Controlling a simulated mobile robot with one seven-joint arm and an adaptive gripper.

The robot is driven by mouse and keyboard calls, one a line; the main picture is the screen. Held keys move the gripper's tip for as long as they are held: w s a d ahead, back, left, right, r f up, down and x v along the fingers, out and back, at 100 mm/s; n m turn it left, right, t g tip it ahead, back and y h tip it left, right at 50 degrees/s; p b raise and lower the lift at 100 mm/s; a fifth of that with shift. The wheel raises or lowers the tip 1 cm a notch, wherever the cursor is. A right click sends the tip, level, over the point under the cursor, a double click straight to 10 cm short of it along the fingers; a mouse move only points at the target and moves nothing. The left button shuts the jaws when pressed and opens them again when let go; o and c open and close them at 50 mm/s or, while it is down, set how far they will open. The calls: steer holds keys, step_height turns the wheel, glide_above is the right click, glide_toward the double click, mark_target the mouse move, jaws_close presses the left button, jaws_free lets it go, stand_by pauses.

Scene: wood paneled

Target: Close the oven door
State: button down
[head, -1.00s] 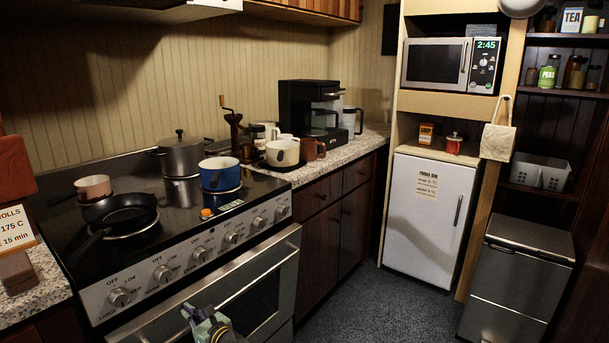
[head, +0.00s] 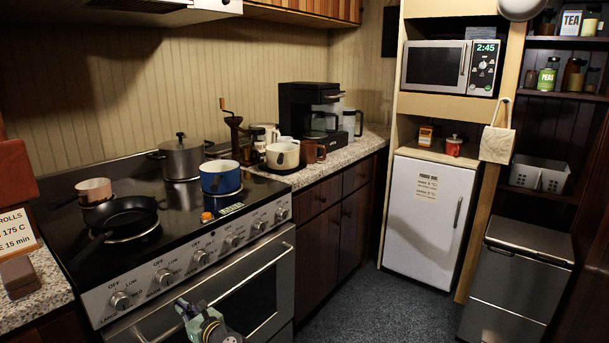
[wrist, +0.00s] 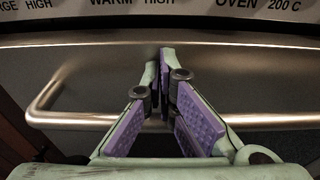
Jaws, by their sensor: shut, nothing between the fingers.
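The oven door (head: 249,297) is a steel front with a dark window and a long bar handle (head: 262,271), below the stove's knob panel. It stands upright and looks shut or nearly shut; I cannot tell whether a small gap is left. My gripper (head: 181,304) is at the door's upper part, near the picture's bottom edge. In the wrist view my gripper (wrist: 166,52) has its purple-padded fingers together and empty. The tips are at the steel door face (wrist: 240,62), above the handle (wrist: 75,118), and seem to touch it. The handle passes behind the fingers.
The stovetop holds a black frying pan (head: 121,213), a blue pot (head: 220,178), a grey pot (head: 181,158) and a small copper-coloured pan (head: 94,190). A counter (head: 362,146) with a coffee maker (head: 308,110) is to the right. The floor (head: 360,306) before the cabinets is clear.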

steer(key=shift+f+p+v, duration=0.15)
steer(key=shift+p+v, duration=0.4)
steer(key=shift+v, duration=0.9)
steer(key=shift+f+p+v, duration=0.1)
steer(key=shift+p+v, duration=0.4)
steer(key=shift+v, duration=0.95)
steer(key=v, duration=1.2)
